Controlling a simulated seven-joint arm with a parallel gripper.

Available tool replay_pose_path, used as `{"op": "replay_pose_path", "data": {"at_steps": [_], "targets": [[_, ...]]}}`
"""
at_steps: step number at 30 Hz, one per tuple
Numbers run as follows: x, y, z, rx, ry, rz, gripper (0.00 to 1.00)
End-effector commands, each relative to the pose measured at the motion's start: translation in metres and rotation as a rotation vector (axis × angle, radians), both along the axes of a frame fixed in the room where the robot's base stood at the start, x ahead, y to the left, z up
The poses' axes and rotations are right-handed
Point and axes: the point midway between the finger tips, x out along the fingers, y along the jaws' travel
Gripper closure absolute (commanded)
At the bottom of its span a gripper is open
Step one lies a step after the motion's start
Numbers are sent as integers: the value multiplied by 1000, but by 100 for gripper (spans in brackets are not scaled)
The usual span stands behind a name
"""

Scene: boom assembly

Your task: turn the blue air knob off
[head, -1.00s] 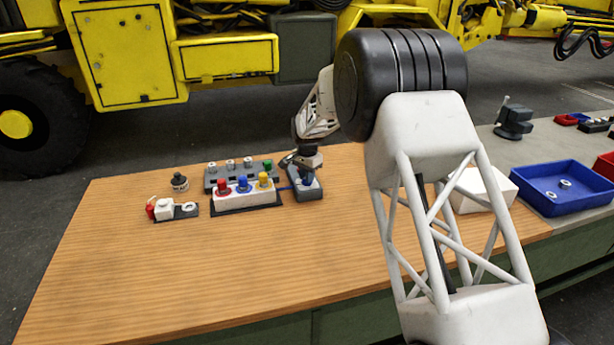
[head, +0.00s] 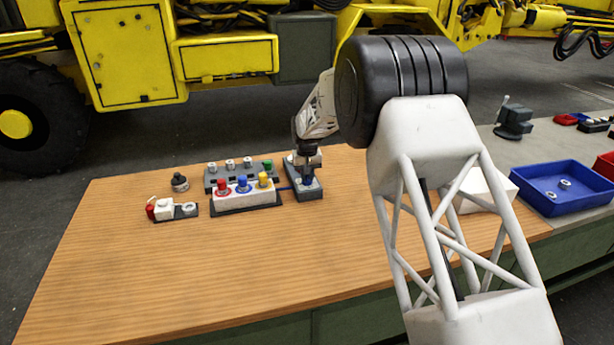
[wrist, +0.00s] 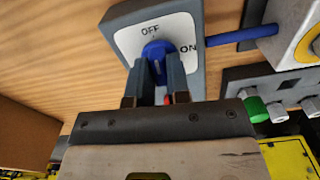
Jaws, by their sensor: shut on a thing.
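The blue air knob (wrist: 157,47) sits on a grey box with a white plate (wrist: 186,24) marked OFF and ON. In the wrist view, OFF is above the knob and ON is to its right. My gripper (wrist: 158,64) is shut on the knob, one finger on each side. The fingers and the knob's grip run roughly up the picture toward OFF; the fingers hide part of the knob, and I cannot tell its exact pointer angle. In the head view, the grey box (head: 308,193) stands on the bench under my gripper (head: 306,178).
A blue hose (wrist: 238,37) leaves the box toward a white block (head: 246,199) with red, blue and yellow fittings. A grey block (head: 213,183) with several fittings stands behind it. A small black part (head: 179,182) is farther left. The front of the wooden bench (head: 190,280) is clear.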

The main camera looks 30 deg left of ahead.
Motion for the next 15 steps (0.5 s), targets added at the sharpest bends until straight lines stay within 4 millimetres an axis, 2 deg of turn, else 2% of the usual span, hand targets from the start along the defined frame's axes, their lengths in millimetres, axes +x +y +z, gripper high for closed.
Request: {"op": "replay_pose_path", "data": {"at_steps": [6,15], "targets": [[1,0,2,3,-3,83,100],[2,0,2,2,-4,111,100]]}}
